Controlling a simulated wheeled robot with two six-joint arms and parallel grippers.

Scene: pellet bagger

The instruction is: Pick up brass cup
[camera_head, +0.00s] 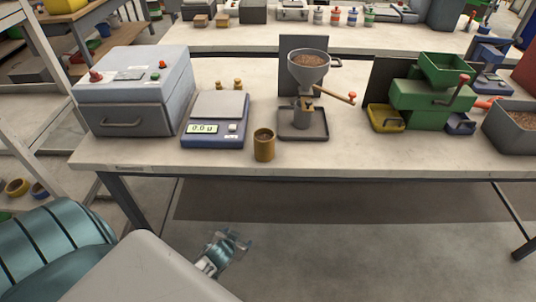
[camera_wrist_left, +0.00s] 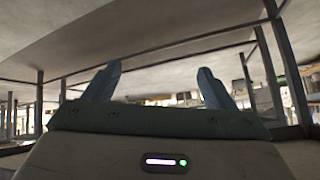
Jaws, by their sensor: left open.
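The brass cup (camera_head: 264,146) stands upright near the front edge of the table, just right of the scale. Its inside looks brownish, but I cannot tell whether it holds anything. My left gripper (camera_head: 232,246) is below and in front of the table edge, apart from the cup. In the left wrist view, its two fingers (camera_wrist_left: 158,88) are spread with nothing between them, and the underside of a table shows above. The cup cannot be made out in that view. My right gripper is not in view.
A digital scale (camera_head: 216,119) with two small brass weights behind it is left of the cup. A grey box (camera_head: 134,92) is farther left. A green machine (camera_head: 432,92) stands farther right. The table's front edge (camera_head: 330,171) lies above my gripper.

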